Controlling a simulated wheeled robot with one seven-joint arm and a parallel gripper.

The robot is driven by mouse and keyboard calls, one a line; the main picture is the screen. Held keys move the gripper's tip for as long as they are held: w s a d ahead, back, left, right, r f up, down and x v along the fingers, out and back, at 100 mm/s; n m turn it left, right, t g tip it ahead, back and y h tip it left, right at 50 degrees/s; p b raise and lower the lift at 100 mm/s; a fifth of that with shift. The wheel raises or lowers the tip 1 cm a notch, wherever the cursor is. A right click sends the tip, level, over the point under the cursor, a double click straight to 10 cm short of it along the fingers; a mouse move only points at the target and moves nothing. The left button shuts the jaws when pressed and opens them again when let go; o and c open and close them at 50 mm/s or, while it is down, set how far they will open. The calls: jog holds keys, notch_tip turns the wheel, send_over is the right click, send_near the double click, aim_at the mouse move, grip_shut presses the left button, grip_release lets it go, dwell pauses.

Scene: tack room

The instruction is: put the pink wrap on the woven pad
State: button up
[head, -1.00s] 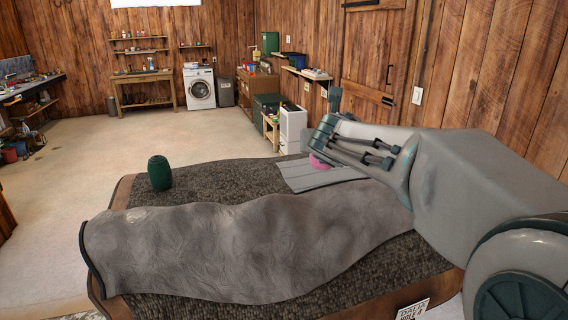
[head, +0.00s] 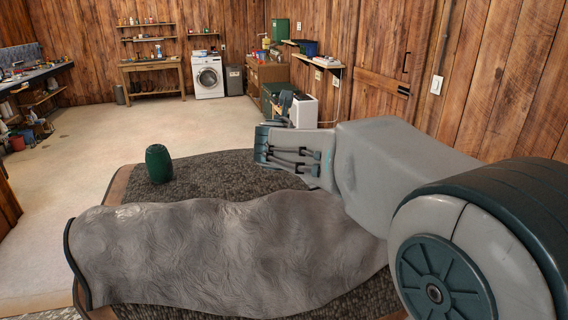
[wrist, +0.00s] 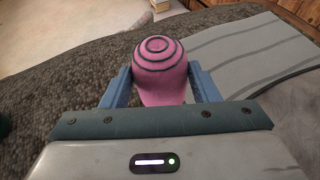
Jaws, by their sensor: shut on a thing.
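The pink wrap (wrist: 160,68), with dark rings on its rounded end, sits between the two blue fingers of my gripper (wrist: 159,72) in the wrist view. The fingers are shut on it. In the head view my gripper (head: 264,148) is over the far part of the dark bed-like surface, and my arm hides the wrap. A flat light grey pad with dark lines (wrist: 235,48), likely the woven pad, lies right of the wrap in the wrist view. The wrap appears beside it, over the dark textured cover. The pad is hidden behind my arm in the head view.
A dark green barrel-shaped object (head: 159,164) stands on the dark cover (head: 215,172), left of my gripper. A rumpled grey blanket (head: 220,250) covers the near part. A white cabinet (head: 304,111) stands beyond the far edge. Open floor (head: 120,135) lies to the left.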

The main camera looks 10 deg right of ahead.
jog(key=shift+a+f, duration=0.2)
jog(key=shift+a, duration=0.1)
jog(key=shift+f+b, duration=0.65)
jog(key=shift+f, duration=1.3)
jog(key=shift+f, duration=0.15)
jog(key=o, duration=1)
jog(key=shift+r, duration=0.25)
jog(key=v, duration=1.1)
jog(key=shift+s, duration=0.4)
